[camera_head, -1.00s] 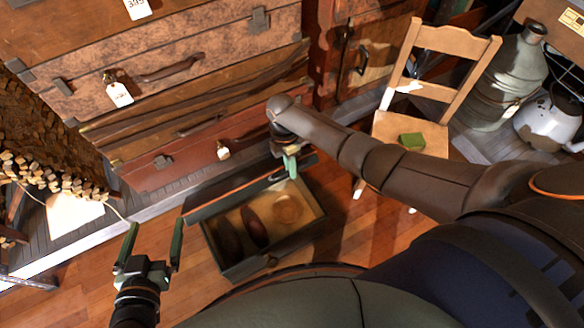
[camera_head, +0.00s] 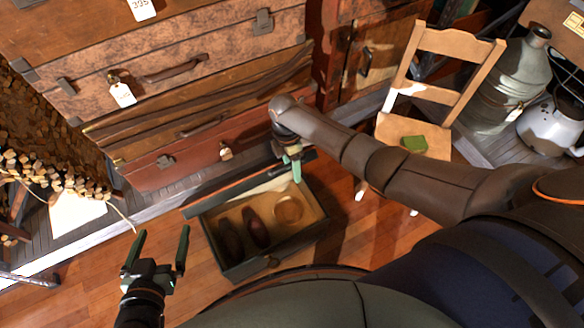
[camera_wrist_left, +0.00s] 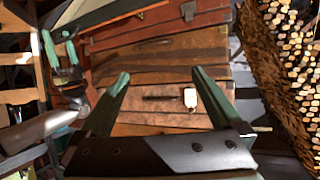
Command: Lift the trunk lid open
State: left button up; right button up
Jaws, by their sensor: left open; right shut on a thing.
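The small dark trunk (camera_head: 222,262) stands on the wooden floor with its lid (camera_head: 235,190) up along its back side. Inside it I see two dark brown shoes and a round tan object (camera_head: 288,210). My right gripper (camera_head: 293,170) is shut on the lid near its right end; the exact contact is partly hidden by the arm. It also shows at the upper left of the left wrist view (camera_wrist_left: 65,60). My left gripper (camera_head: 157,243) is open and empty, left of the trunk and apart from it; its fingers frame the left wrist view (camera_wrist_left: 158,88).
Stacked suitcases (camera_head: 190,65) with tags stand behind the trunk. A wooden chair (camera_head: 436,110) with a green object on its seat and a metal milk can (camera_head: 508,80) are at right. Firewood (camera_head: 30,170) is at left. Floor around my left gripper is clear.

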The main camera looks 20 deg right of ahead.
pick_arm(q)
jog(key=s+f+g+p, duration=0.2)
jog(key=s, duration=0.1)
jog(key=s+f+g+p, duration=0.1)
jog(key=shift+s+d+f+n+p, duration=0.25)
jog(key=shift+d+f+n+p, duration=0.1)
jog(key=shift+n, duration=0.05)
pick_arm(e)
notch_tip(320, 180, up, 12)
jog(key=w, duration=0.2)
jog(key=shift+f, duration=0.2)
jog(key=shift+a+f, duration=0.1)
dwell(0.4)
